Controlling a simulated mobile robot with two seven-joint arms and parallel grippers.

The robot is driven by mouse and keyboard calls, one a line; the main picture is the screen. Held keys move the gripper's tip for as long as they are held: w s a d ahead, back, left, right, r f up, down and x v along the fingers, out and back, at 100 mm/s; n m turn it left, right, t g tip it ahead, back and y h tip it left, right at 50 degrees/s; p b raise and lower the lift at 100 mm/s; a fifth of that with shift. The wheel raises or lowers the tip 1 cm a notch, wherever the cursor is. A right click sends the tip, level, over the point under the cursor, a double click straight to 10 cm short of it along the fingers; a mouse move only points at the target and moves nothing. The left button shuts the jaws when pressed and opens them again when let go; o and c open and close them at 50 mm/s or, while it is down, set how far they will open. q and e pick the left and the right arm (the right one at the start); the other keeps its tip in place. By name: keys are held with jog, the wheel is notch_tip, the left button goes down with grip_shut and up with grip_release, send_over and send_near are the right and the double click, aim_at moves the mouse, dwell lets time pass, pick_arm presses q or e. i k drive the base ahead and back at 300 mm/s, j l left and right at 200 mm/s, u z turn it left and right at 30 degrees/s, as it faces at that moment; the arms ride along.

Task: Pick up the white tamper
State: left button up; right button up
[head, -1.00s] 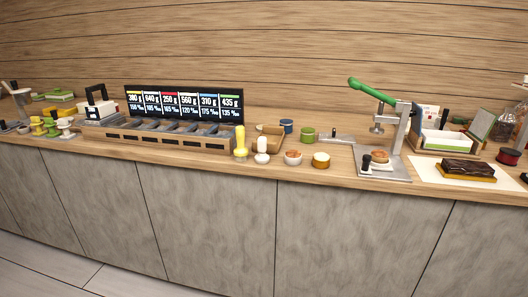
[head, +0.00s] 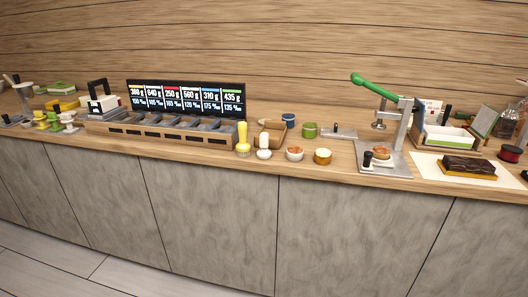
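The white tamper (head: 264,142) appears to be the small upright white piece with a rounded, wider base near the middle of the counter.
A bin rack (head: 160,139) with a weight display (head: 187,98) stands to the left. A green-handled press (head: 397,138) stands farther right.

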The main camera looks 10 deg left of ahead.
aim_at(263, 153)
jog(key=i+j, duration=0.15)
jog(key=i, duration=0.4)
jog(key=i+j, duration=0.1)
jog(key=i, duration=0.45)
